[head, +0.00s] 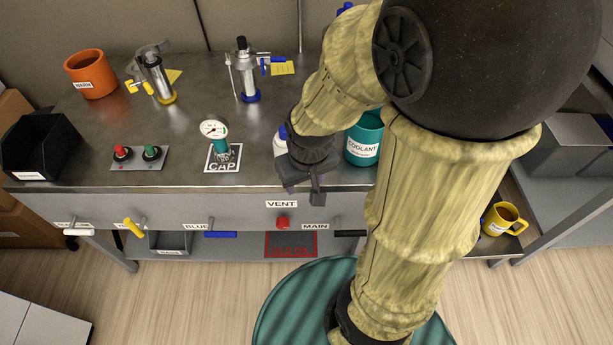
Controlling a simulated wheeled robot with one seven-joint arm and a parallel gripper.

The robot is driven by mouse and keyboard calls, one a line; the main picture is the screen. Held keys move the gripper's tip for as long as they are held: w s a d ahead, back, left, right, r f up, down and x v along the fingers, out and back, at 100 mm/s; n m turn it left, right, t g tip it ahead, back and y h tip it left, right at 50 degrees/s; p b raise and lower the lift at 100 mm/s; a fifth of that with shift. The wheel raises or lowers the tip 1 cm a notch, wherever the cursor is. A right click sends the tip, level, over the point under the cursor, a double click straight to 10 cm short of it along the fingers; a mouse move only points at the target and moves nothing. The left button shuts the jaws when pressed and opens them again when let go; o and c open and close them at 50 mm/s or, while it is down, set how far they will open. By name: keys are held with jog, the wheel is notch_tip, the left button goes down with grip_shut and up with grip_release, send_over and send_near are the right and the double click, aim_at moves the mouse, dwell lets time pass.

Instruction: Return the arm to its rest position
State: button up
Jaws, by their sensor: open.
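My arm, in a yellowish sleeve, fills the right middle of the head view and bends over the metal bench (110,110). My gripper (304,192) hangs at the bench's front edge, above the drawer front with the VENT label. It points down and is open, with nothing seen between its fingers. A white bottle (280,144) with a blue top is partly hidden behind my wrist. The teal COOLANT container (363,140) stands just right of my wrist, partly covered by my arm.
An orange WARM pot (91,74), a black bin (40,147), a button panel (138,158) and a gauge on a CAP plate (221,148) stand left. Handles and a red VENT knob (283,222) line the front. A yellow mug (503,220) is at right.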

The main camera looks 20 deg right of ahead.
jog(key=shift+d+r+m, duration=0.15)
jog(key=shift+d+m, duration=0.05)
jog(key=shift+m, duration=0.2)
notch_tip(320, 180, up, 24)
jog(key=p, duration=2.4)
